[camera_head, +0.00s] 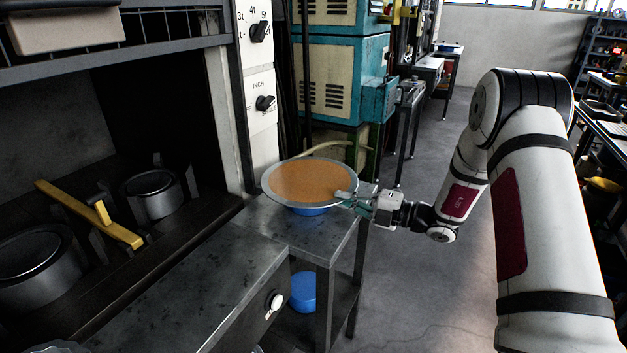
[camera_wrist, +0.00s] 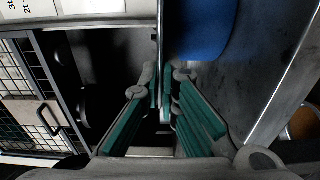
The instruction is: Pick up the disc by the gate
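The disc (camera_head: 308,181) is wide and shallow, with an orange-brown face and a grey rim. In the head view it lies level above the metal side table (camera_head: 345,232). A blue round thing (camera_head: 310,211) shows beneath it, and it also shows in the wrist view (camera_wrist: 200,28). I cannot tell whether the disc rests on it. My gripper (camera_head: 350,198) is at the disc's right rim. In the wrist view its teal-padded fingers (camera_wrist: 166,78) are close together, with the disc's thin edge (camera_wrist: 160,30) between them. The fingers partly hide the rim.
A grey bench (camera_head: 190,300) with a white knob adjoins the side table at front left. A dark recess with metal pots (camera_head: 152,193) and a yellow bar (camera_head: 85,212) is at left. A blue cylinder (camera_head: 303,291) stands on the lower shelf. Open floor (camera_head: 410,270) lies to the right.

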